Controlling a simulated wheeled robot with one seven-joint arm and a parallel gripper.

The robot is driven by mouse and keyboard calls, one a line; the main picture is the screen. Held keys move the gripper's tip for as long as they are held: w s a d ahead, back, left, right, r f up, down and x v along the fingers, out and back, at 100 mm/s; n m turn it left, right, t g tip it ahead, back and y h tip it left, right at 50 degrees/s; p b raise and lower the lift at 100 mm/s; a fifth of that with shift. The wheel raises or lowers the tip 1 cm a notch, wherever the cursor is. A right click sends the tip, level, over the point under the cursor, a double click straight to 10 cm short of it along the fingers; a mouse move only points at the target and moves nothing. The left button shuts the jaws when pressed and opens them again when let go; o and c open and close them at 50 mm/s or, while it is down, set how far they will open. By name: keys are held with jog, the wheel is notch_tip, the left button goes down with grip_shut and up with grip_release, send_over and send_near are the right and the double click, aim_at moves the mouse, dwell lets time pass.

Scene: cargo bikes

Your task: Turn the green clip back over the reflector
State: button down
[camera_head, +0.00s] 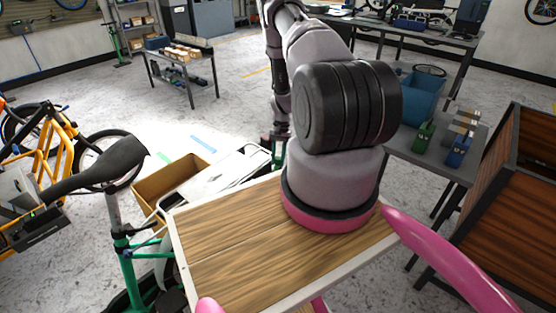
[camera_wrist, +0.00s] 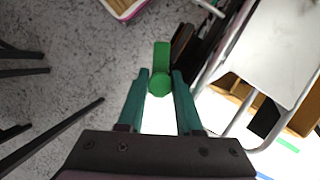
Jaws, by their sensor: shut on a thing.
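My gripper (camera_wrist: 160,78) points away from the wrist camera, with its two teal fingers on either side of the green clip (camera_wrist: 161,60). The clip shows a round end between the fingers and a straight arm reaching past the fingertips. A dark reddish-brown piece (camera_wrist: 182,42) sits just right of the clip's arm; I cannot tell whether it is the reflector or whether the clip covers it. In the head view my gripper (camera_head: 279,150) is small and partly hidden beyond the white cargo lid, and the clip cannot be made out there.
A white cargo lid (camera_wrist: 262,50) with a metal frame lies close right of my gripper. A cardboard box (camera_head: 172,182) stands beyond it. An orange bike (camera_head: 62,145) is at left. A grey bench (camera_head: 450,165) with a blue bin (camera_head: 420,97) is at right. Open floor shows left in the wrist view.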

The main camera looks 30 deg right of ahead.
jog(key=m, duration=0.2)
jog(key=m+t+y, duration=0.1)
jog(key=m, duration=0.1)
jog(key=shift+w+m+t, duration=0.1)
jog(key=shift+m+t, duration=0.2)
jog(key=shift+m, duration=0.1)
dwell(0.5)
jog(key=c, duration=0.6)
grip_release()
jog(key=v, duration=1.1)
jog(key=shift+f, duration=0.1)
